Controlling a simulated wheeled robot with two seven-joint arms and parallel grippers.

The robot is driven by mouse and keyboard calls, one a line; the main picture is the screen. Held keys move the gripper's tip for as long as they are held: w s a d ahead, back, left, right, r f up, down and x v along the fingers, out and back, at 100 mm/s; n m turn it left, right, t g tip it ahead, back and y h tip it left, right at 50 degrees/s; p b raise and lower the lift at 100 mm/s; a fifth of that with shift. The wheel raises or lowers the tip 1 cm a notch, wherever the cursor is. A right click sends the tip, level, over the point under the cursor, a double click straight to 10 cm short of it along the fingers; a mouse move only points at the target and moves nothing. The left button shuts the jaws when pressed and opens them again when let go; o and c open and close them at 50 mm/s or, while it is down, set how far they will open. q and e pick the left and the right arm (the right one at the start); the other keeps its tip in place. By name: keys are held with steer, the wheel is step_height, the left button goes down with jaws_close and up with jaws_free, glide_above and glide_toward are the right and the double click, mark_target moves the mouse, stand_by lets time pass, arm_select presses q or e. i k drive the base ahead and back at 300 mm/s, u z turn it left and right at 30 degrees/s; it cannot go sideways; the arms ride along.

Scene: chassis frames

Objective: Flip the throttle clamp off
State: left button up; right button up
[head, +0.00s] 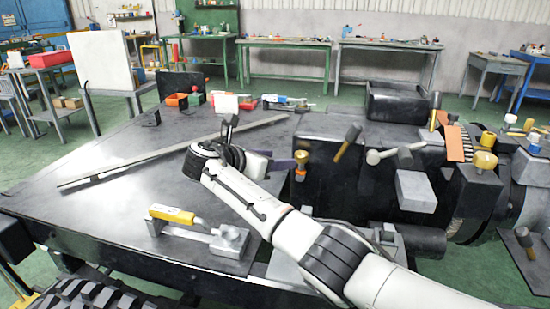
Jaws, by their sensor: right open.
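A toggle clamp with a yellow handle (172,214) lies on the near part of the dark chassis deck, its handle low and nearly level. Its metal base ends in a grey block (230,240) on the right. I cannot tell by a label which is the throttle clamp. My right gripper (284,165) is beyond and right of the yellow-handled clamp, apart from it, close to a brass knob (301,160). It is open; its fingers are small and partly hidden by my wrist. My left gripper is not in view.
A long metal bar (150,161) lies diagonally across the deck. Dark engine blocks with levers and knobs (484,160) crowd the right side. Small coloured bins (177,100) stand at the far edge. Workbenches (290,45) line the back wall.

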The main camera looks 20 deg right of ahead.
mark_target(355, 129)
steer(key=k, duration=1)
